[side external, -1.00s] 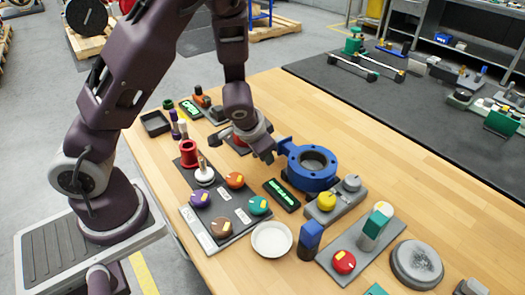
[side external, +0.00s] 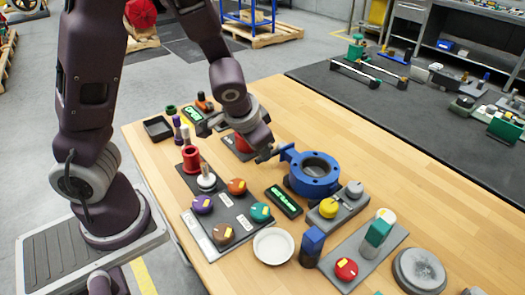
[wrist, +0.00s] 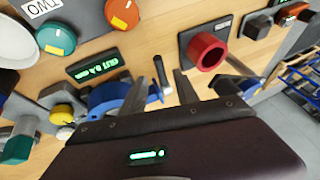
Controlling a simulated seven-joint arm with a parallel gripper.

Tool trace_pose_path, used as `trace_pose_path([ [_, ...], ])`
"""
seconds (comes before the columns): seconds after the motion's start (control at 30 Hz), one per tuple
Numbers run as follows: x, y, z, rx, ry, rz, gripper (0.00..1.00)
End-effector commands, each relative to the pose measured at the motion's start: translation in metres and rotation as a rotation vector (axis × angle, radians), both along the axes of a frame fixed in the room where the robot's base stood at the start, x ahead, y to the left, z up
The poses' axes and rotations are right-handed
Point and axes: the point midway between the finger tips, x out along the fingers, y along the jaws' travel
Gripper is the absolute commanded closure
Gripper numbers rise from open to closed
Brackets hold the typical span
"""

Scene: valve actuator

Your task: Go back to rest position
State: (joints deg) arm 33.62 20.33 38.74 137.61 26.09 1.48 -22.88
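My gripper (side external: 264,151) hangs above the table at the left of the blue valve body (side external: 314,174), close to its handle in the side view. The blue valve body (wrist: 112,94) lies partly hidden behind the gripper there. Its ring is flat on the table, with the handle pointing toward my arm. The exact gap between gripper and handle is hard to tell.
A white dish (side external: 272,246) and a blue-topped block (side external: 312,244) are at the front.

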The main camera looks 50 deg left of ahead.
Motion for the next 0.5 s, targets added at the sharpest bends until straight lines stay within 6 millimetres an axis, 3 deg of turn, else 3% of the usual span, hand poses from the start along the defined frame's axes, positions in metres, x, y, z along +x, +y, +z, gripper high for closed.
trace_pose_path([
  [0.07,-0.008,-0.002,0.018,-0.048,-0.007,0.029,0.63],
  [0.17,-0.034,-0.008,0.060,-0.148,-0.015,0.068,0.63],
  [0.3,-0.094,-0.023,0.122,-0.254,-0.041,0.060,0.63],
  [0.4,-0.138,-0.036,0.148,-0.272,-0.059,0.026,0.63],
  [0.5,-0.169,-0.046,0.157,-0.263,-0.069,-0.002,0.63],
])
